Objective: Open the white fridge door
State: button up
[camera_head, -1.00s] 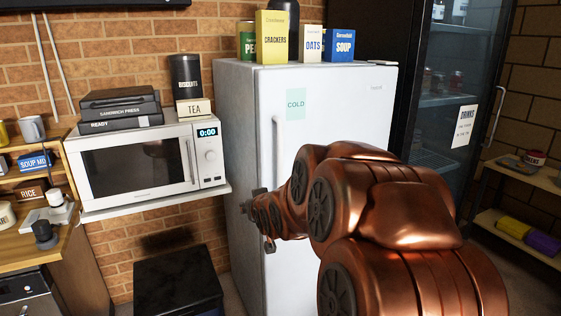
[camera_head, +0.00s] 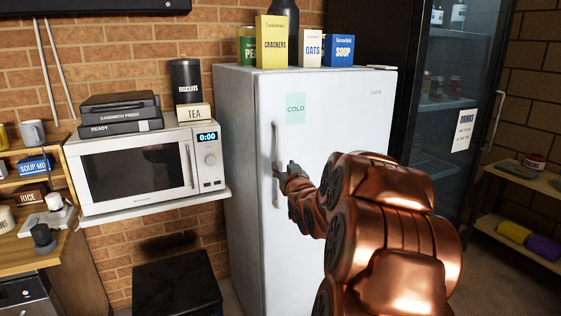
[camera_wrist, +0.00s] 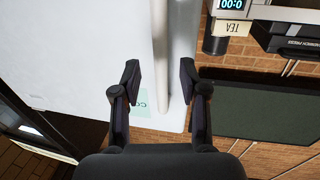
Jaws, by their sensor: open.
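The white fridge (camera_head: 310,110) stands upright with its door shut, a green "COLD" note (camera_head: 295,108) on its front. Its long vertical handle (camera_head: 275,150) is on the door's left side. My gripper (camera_head: 283,171) is at the handle's middle to lower part. In the wrist view, which is upside down, my gripper (camera_wrist: 159,75) is open, with one finger on each side of the handle (camera_wrist: 160,40). I see gaps between the fingers and the handle. My arm hides the lower right of the door.
A microwave (camera_head: 135,170) sits on a shelf left of the fridge, above a black box (camera_head: 178,285). Boxes such as the crackers (camera_head: 271,45) stand on top of the fridge. A dark glass-door drinks fridge (camera_head: 440,120) stands to the right.

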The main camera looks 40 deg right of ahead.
aim_at(281, 162)
jog(key=shift+p+x, duration=0.65)
jog(key=shift+x, duration=1.9)
jog(key=shift+f, duration=0.1)
jog(key=shift+c, duration=0.2)
grip_shut()
